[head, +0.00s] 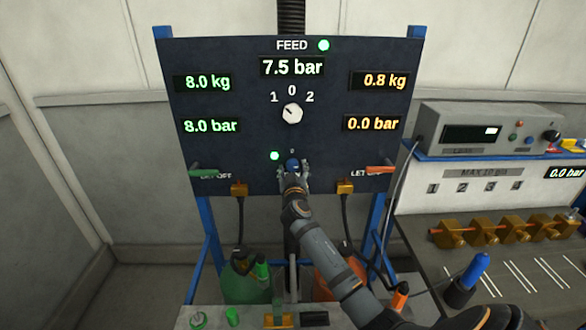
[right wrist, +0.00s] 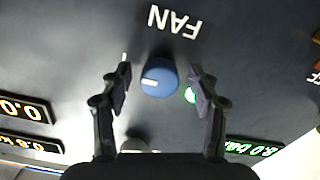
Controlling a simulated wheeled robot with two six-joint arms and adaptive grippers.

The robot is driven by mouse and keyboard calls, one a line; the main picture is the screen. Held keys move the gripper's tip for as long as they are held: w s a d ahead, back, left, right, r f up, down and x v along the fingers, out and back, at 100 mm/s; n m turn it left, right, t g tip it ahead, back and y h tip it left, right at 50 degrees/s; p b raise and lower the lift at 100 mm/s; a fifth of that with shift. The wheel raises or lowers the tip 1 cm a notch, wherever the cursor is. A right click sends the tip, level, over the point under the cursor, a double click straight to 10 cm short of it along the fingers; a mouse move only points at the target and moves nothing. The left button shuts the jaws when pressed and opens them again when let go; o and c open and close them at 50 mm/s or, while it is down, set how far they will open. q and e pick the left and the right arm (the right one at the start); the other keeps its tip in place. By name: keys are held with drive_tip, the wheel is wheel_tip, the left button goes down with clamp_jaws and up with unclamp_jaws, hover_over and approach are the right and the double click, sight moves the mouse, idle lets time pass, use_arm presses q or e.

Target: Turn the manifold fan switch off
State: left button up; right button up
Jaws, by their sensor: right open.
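The fan switch is a blue round knob (right wrist: 160,77) on the dark panel, with the word FAN beside it in the right wrist view. Its white mark lies on the left side of its face in that view. A lit green lamp (right wrist: 190,95) is beside it. In the head view the knob (head: 292,163) shows just beyond my right gripper (head: 294,176), and the lit lamp (head: 275,156) is left of it. My right gripper (right wrist: 160,82) is open, with one finger on each side of the knob and gaps showing. My left gripper is not in view.
A white selector knob (head: 292,113) and lit displays are higher on the panel (head: 230,60). A green lever (head: 204,172) and a red lever (head: 380,169) flank the switch. A grey instrument (head: 487,132) and brass valves (head: 500,232) are at the right.

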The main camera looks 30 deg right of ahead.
drive_tip(key=shift+f, duration=0.1)
drive_tip(key=shift+c, duration=0.6)
drive_tip(key=c, duration=1.1)
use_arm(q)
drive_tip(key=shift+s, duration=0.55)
use_arm(e)
drive_tip(key=shift+o, duration=0.2)
drive_tip(key=n, duration=0.4)
drive_tip(key=n+p, duration=0.1)
drive_tip(key=n, duration=0.3)
drive_tip(key=shift+s+d, duration=0.1)
drive_tip(key=n, duration=0.1)
drive_tip(key=n+p, duration=0.1)
drive_tip(key=n, duration=0.3)
drive_tip(key=shift+r+p, duration=0.3)
use_arm(q)
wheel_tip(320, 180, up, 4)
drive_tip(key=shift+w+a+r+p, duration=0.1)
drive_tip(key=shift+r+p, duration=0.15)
drive_tip(key=shift+p, duration=0.7)
use_arm(e)
drive_tip(key=n, duration=0.4)
drive_tip(key=shift+n, duration=0.6)
